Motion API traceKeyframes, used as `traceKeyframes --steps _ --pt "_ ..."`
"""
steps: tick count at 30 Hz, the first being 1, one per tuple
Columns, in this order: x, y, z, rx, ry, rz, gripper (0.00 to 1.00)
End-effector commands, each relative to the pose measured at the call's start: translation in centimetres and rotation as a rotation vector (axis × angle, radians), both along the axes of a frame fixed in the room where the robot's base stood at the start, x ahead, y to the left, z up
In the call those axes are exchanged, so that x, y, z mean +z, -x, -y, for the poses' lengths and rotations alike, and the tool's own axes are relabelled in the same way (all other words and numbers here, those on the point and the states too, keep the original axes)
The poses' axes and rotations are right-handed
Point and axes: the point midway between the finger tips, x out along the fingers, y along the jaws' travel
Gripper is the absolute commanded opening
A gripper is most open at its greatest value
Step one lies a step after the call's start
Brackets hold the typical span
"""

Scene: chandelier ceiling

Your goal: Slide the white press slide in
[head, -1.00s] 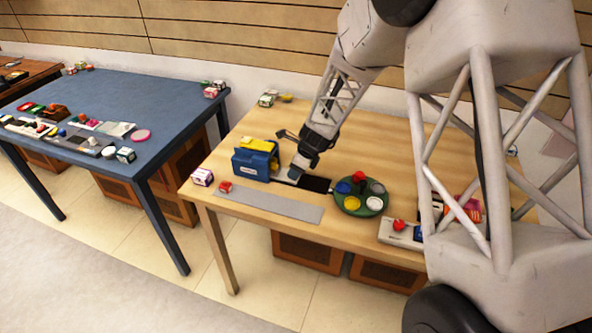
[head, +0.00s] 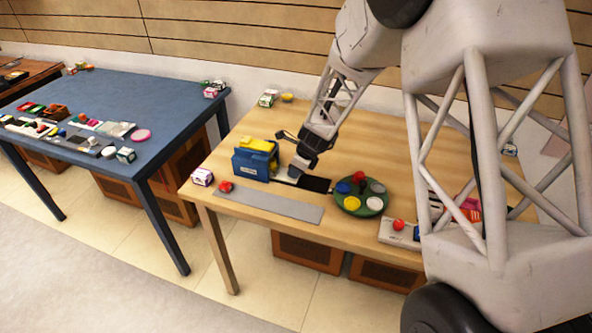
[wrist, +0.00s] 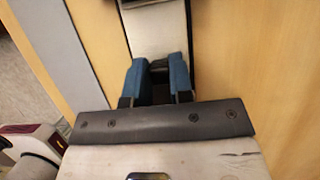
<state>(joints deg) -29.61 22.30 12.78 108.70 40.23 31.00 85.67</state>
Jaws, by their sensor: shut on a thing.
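The blue and yellow press (head: 255,160) stands near the left end of the wooden table. The white press slide (wrist: 156,30) shows in the wrist view as a pale flat strip running away from my gripper. In the head view only a little of it shows between the press and my gripper. My gripper (wrist: 157,82) has blue finger pads and is shut on the end of the slide, low over the table. The exact contact lies between the pads and is partly hidden. In the head view my gripper (head: 294,173) is just right of the press.
A black flat patch (head: 316,184) lies right of my gripper. A green round tray (head: 361,207) with coloured cups and a red ball is further right. A long grey strip (head: 270,205) lies in front, with a red knob (head: 225,187) at its left end. A small box (head: 202,177) stands at the left edge.

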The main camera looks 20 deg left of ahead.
Motion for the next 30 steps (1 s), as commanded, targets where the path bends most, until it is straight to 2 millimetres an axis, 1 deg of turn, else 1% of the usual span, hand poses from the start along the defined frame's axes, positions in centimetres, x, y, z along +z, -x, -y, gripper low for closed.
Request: traceKeyframes --steps 8,17,18,22,23,30 --pt "0.0 0.0 -2.8 0.002 0.0 0.001 0.0" --pt "0.0 0.0 -3.2 0.001 -0.001 0.001 0.0" --pt "0.1 0.0 -3.2 0.001 -0.001 0.001 0.25" --pt "0.0 0.0 -3.1 0.001 -0.001 0.001 0.45" --pt "0.0 0.0 -3.1 0.001 -0.001 0.001 0.47" --pt "0.0 0.0 -3.0 0.0 0.0 0.0 0.47"
